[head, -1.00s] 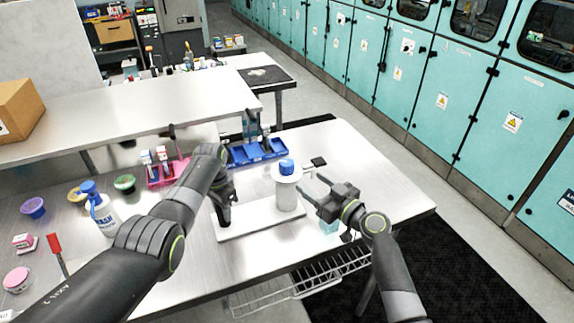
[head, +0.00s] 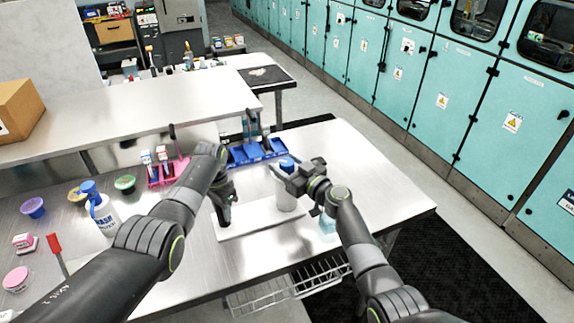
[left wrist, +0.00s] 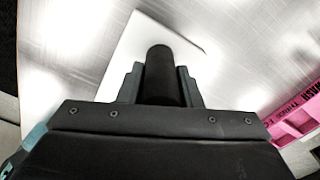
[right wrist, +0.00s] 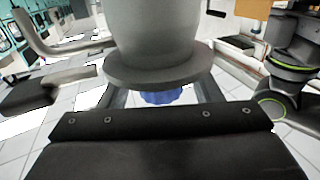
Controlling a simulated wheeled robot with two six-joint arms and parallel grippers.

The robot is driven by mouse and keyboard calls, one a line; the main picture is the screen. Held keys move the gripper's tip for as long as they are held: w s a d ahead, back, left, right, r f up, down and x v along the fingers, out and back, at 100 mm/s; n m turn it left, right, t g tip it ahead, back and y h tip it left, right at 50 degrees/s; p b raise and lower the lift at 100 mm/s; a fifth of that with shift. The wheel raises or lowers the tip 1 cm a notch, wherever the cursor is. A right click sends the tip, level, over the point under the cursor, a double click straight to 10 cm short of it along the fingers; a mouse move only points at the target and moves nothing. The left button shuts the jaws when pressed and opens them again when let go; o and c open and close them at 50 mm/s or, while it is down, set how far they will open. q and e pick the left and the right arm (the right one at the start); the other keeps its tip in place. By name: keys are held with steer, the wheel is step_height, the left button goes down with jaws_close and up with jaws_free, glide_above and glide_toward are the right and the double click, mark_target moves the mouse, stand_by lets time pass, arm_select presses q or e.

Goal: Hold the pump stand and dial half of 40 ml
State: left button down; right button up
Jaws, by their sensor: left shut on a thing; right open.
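My left gripper (head: 225,205) is shut on the stand's dark upright post (left wrist: 160,72), above the plate. My right gripper (head: 283,171) is open at the top of the body, its fingers on either side of the dial. In the right wrist view the blue dial (right wrist: 165,97) shows between the fingers, partly hidden behind the grey flange (right wrist: 160,72). The dial's scale cannot be read.
A blue tray (head: 258,154) and a pink rack (head: 168,172) stand behind the stand. A wash bottle (head: 101,210), small bowls and a red-handled tool (head: 55,246) are at the left.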

steer(key=c, duration=1)
steer(key=shift+f+m+t+h, duration=0.1)
steer(key=shift+m+t+h, duration=0.9)
steer(key=shift+h, duration=0.5)
steer(key=o, duration=1)
steer(key=shift+s, duration=0.1)
steer(key=v, duration=1.2)
